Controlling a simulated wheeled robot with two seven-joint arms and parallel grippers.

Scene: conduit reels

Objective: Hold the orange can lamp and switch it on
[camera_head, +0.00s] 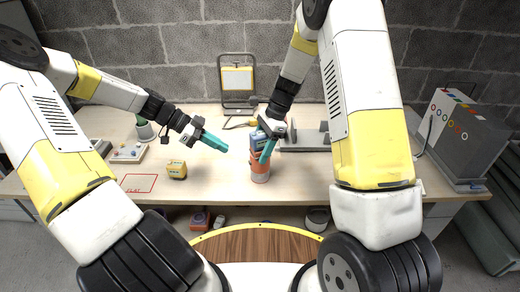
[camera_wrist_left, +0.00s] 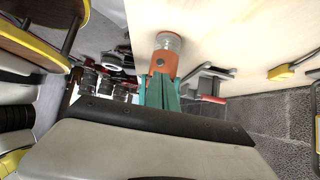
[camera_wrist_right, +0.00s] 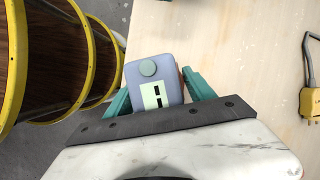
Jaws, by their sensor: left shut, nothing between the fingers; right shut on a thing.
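The orange can lamp (camera_head: 260,174) is near the table's front edge, below my right gripper (camera_head: 266,146). A blue-grey box with a round button (camera_wrist_right: 147,68) and a pale label sits between my right fingers, with an orange edge beside it. I cannot tell how the box joins the lamp. My right gripper is shut on this thing. In the left wrist view the lamp (camera_wrist_left: 161,63) shows an orange body with a small dark spot and a clear end. My left gripper (camera_head: 214,140) is shut and empty, left of the lamp; its teal fingers (camera_wrist_left: 160,93) point toward the lamp.
A yellow box (camera_head: 177,169) and a red-outlined rectangle (camera_head: 139,183) are on the table at left. A yellow work light (camera_head: 237,79) stands at the back. A grey cabinet (camera_head: 466,138) stands at right. The table between the yellow box and lamp is clear.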

